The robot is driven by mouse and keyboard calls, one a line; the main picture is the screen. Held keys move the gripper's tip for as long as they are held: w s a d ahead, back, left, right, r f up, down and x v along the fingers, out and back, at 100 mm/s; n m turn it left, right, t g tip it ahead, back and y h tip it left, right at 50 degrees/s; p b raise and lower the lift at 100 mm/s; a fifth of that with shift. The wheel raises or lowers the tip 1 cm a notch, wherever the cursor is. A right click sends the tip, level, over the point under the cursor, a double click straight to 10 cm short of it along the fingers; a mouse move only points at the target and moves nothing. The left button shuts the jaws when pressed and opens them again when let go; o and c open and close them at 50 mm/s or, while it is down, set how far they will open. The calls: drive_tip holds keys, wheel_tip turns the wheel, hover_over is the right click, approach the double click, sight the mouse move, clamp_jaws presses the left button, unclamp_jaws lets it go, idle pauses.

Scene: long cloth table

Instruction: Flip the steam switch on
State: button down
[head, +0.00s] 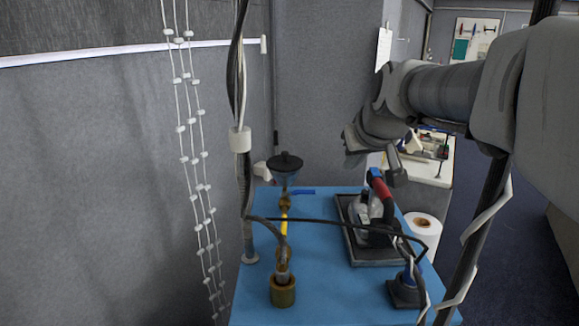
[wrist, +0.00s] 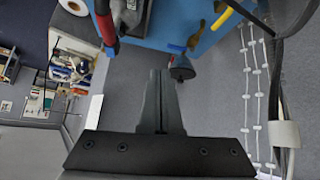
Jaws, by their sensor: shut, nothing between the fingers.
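No part is clearly marked as the steam switch, so I cannot tell which piece it is. An iron with a red and black handle (head: 380,186) rests on a dark tray (head: 350,240) on the blue table (head: 325,285). The red handle (wrist: 106,25) also shows at the upper left of the wrist view. A small dark device with a blue part (head: 404,291) sits at the front right of the table. My gripper (head: 397,172) is above the iron's handle area in the head view. Its fingers (wrist: 160,75) are shut and empty in the wrist view.
A brass fitting with a yellow part (head: 284,222) and dark cap (head: 286,160) stands at the left-centre of the table. A black hose (head: 335,223) crosses the table. Hanging cables (head: 240,100) and a white roll (head: 424,228) are nearby.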

drive_tip(key=w+d+r+m+t+h+b, duration=0.1)
drive_tip(key=w+d+r+m, duration=0.1)
drive_tip(key=w+d, duration=0.5)
drive_tip(key=d, duration=0.4)
drive_tip(key=shift+w+r+t+b, duration=0.25)
drive_tip(key=shift+t+b, duration=0.05)
drive_tip(key=p, duration=0.1)
hover_over(376, 172)
drive_tip(key=s, duration=0.1)
wheel_tip(376, 172, down, 6)
drive_tip(key=shift+s+r, duration=0.15)
drive_tip(key=shift+r, duration=0.05)
drive_tip(key=f, duration=0.1)
drive_tip(key=w+f, duration=0.1)
drive_tip(key=f, duration=0.1)
drive_tip(key=shift+f, duration=0.2)
drive_tip(key=shift+w+f, duration=0.1)
drive_tip(key=shift+f, duration=0.5)
